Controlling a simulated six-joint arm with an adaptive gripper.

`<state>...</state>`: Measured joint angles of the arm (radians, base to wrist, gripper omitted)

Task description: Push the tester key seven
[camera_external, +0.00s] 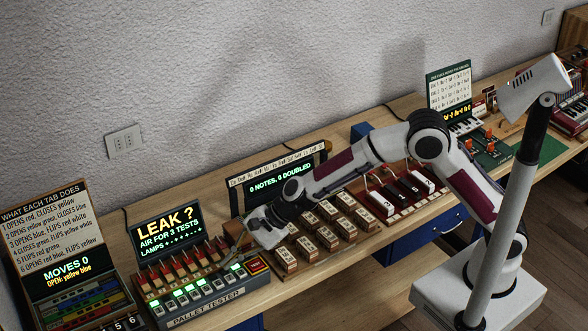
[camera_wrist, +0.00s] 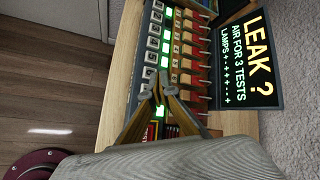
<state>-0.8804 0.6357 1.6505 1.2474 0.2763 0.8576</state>
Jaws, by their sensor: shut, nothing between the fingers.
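The pallet tester (camera_external: 207,312) is a grey box at the front left of the bench, with a row of keys, several lit green, and red-and-wood parts behind them. My gripper (camera_external: 234,250) is shut and empty, low over the right end of the key row. In the wrist view my fingertips (camera_wrist: 158,82) meet over the row. A green-lit key (camera_wrist: 162,111) shows between the finger bodies, at the near end of the row. I cannot tell whether a fingertip touches a key. The tester's screen (camera_external: 168,228) reads "LEAK ?", "AIR FOR 3 TESTS" and a row of lamp signs.
A tab board (camera_external: 65,265) stands left of the tester. Wooden blocks (camera_external: 328,210) in rows stand right of it, below my arm. The bench front edge is close by.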

